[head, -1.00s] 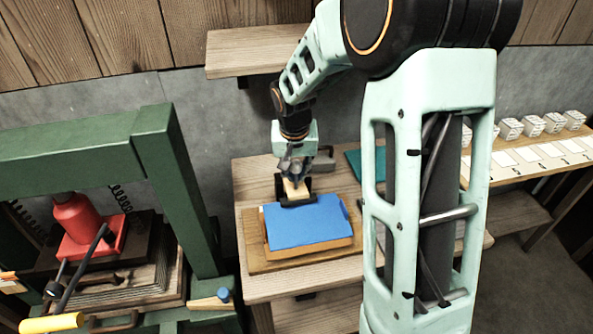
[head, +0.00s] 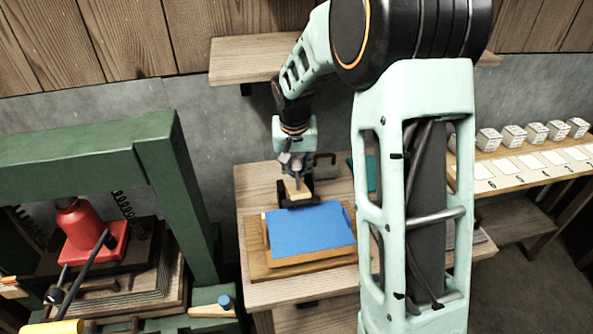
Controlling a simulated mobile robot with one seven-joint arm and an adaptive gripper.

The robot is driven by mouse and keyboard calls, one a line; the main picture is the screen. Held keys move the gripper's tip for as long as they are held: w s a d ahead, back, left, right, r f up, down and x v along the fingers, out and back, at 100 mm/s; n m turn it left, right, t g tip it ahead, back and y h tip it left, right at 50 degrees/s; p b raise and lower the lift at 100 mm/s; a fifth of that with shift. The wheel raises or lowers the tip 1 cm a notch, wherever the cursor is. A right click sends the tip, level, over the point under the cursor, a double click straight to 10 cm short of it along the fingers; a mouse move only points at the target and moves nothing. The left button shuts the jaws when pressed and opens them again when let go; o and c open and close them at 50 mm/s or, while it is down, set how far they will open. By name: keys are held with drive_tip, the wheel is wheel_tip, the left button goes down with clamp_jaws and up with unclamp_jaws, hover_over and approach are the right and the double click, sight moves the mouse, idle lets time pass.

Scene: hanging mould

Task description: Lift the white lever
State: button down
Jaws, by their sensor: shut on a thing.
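A pale, cream-white piece (head: 297,191), which looks like the white lever, stands at the back edge of the blue sheet (head: 309,228). My gripper (head: 296,180) points down over it and is shut on it. A dark bracket (head: 303,202) sits around the foot of the pale piece. The blue sheet lies on a wooden frame and board (head: 256,262) on the small table (head: 247,188). The gripper covers the upper part of the lever, and its fingertips are small in view.
A green press frame (head: 172,180) with a red jack (head: 78,226) stands at the left. A wall shelf (head: 240,60) is behind my arm. A bench (head: 535,160) with several small white boxes is at the right. My arm hides the table's right side.

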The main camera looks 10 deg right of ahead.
sight(295, 190)
drive_tip(key=shift+w+r, duration=0.3)
drive_tip(key=shift+r, duration=0.05)
idle(0.6)
drive_tip(key=c, duration=2)
unclamp_jaws()
drive_tip(key=shift+a, duration=0.1)
drive_tip(key=o, duration=0.4)
drive_tip(key=shift+s+f, duration=0.15)
drive_tip(key=shift+s, duration=0.1)
drive_tip(key=v, duration=1.2)
